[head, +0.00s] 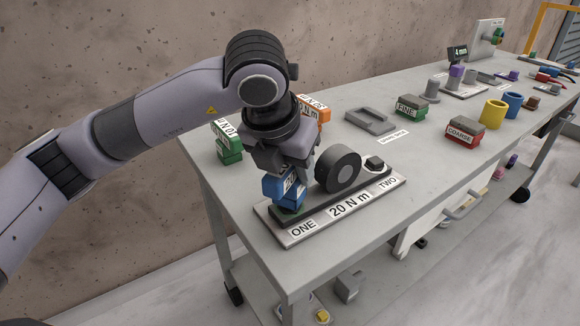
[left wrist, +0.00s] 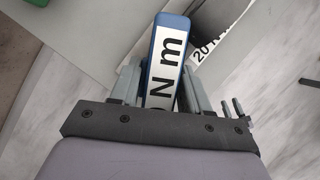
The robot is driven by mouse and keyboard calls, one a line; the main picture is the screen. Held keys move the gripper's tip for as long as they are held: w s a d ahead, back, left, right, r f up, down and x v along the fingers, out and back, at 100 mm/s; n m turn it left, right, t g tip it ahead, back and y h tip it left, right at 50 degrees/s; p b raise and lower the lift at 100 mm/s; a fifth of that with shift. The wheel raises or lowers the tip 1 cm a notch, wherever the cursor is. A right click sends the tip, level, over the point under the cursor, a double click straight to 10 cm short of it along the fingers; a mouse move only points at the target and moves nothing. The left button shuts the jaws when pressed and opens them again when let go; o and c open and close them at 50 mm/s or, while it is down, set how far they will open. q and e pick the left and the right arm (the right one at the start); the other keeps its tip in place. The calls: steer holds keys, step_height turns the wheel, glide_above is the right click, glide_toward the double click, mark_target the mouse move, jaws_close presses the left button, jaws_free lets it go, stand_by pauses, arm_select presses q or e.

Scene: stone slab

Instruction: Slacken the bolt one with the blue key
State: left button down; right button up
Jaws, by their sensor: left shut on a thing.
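My left gripper (head: 292,165) is shut on the blue key (head: 281,188), a blue block with a white label. In the left wrist view the blue key (left wrist: 165,62) sits between the fingers (left wrist: 160,85), and its label reads "N m". The key is upright over the ONE end of the plate (head: 352,212), which is marked "20 N m", ONE and TWO. Bolt one is hidden under the key, so I cannot tell whether the key is seated on it. At the TWO end a dark bolt (head: 375,163) shows. A dark round wheel (head: 339,169) stands between the two ends. My right gripper is not in view.
A green key (head: 228,146) and an orange key (head: 318,108) stand behind my left arm. A grey tray (head: 371,121) lies empty behind the plate. Green FINE (head: 408,108) and red COARSE (head: 464,131) blocks and yellow and blue cups stand to the right. The table's front edge is close to the plate.

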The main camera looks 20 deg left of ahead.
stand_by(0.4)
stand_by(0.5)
arm_select(q)
steer(key=shift+b, duration=0.55)
stand_by(0.4)
steer(key=shift+f+b, duration=0.3)
steer(key=shift+b, duration=0.05)
steer(key=shift+f+b, duration=0.45)
steer(key=shift+b, duration=0.1)
stand_by(0.3)
